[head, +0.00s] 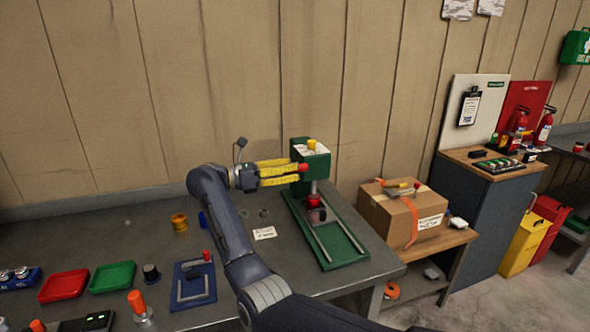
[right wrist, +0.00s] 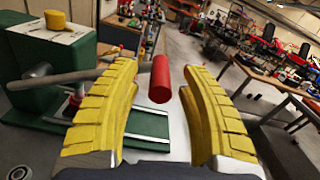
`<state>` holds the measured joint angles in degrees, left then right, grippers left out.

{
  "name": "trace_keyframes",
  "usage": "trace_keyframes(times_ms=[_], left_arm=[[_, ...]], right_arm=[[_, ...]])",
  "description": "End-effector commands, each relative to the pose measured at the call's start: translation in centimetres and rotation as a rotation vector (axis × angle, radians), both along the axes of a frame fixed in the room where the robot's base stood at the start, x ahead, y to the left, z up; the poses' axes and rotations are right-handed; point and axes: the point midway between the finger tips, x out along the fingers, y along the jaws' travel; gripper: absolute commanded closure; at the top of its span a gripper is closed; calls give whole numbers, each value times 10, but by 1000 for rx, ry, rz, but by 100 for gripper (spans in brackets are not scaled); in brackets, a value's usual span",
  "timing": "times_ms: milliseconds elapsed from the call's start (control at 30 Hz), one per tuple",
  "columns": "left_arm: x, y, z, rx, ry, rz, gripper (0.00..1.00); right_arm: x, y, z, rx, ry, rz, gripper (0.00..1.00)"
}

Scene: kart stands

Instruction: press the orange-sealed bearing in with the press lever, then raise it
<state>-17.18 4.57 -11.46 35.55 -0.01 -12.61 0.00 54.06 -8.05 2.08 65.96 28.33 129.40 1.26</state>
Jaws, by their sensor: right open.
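The green press (head: 331,237) stands at the right end of the dark workbench. Its lever ends in a red handle (head: 303,168). In the right wrist view the red handle (right wrist: 160,80) sits between the yellow fingers of my right gripper (head: 300,172), with gaps on both sides. The gripper is open. The grey lever rod (right wrist: 65,78) runs from the press head behind the left finger. Under the ram is a small red and dark part (head: 316,210); I cannot make out an orange seal on it. My left gripper is not in view.
A cardboard box (head: 403,217) stands right of the press.

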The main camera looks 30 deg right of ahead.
Motion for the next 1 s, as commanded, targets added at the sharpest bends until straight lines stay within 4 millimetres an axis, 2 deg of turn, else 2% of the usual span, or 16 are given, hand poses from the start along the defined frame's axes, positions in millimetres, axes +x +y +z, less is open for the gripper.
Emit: trace_keyframes(times_ms=[200,633,1000], left_arm=[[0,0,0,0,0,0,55],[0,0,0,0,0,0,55],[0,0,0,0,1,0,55]], right_arm=[[-4,-14,0,0,0,0,57],[-4,-17,0,0,0,0,57],[-4,-17,0,0,0,0,100]])
